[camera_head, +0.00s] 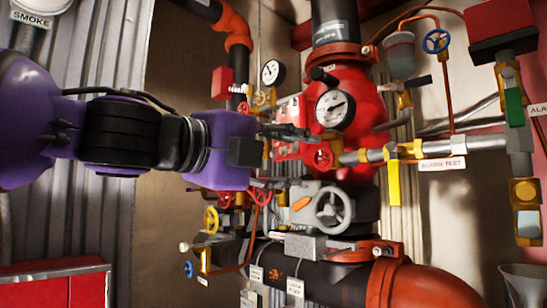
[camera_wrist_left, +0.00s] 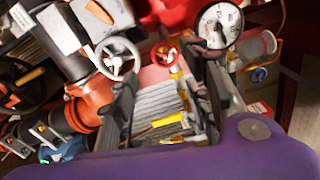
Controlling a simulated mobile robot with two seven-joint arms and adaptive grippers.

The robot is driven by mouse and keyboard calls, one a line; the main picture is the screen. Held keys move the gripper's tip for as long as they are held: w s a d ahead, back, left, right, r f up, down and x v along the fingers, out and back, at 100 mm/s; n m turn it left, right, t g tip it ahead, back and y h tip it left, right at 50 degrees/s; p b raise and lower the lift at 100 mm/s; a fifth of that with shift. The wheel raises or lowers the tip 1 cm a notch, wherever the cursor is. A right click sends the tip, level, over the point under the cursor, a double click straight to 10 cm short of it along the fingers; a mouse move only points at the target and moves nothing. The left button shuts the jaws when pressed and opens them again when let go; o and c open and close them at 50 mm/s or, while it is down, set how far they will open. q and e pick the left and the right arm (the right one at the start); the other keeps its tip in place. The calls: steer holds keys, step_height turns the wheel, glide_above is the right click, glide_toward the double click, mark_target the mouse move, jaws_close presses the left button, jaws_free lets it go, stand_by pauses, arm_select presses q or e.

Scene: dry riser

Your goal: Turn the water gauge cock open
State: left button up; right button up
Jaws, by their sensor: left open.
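My left gripper (camera_head: 298,158) reaches in from the left, its dark fingers apart and empty, in front of the red riser valve body (camera_head: 370,120). It also shows in the left wrist view (camera_wrist_left: 168,95). A large round gauge (camera_head: 335,108) sits on the red body, above and right of the fingers; it also shows in the wrist view (camera_wrist_left: 219,25). A smaller gauge (camera_head: 272,72) stands further left, with brass fittings (camera_head: 264,98) below it. A small red handwheel (camera_head: 323,157) is just right of the fingertips. I cannot tell which fitting is the water gauge cock.
A grey handwheel (camera_head: 333,208) on a grey gearbox is below the gripper. A brass valve with a yellow lever (camera_head: 394,183) is to the right on the alarm test pipe. A red cabinet (camera_head: 55,285) is at bottom left.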

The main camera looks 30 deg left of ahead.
arm_select(q)
steer(key=shift+v, duration=1.6)
steer(key=shift+a, duration=0.1)
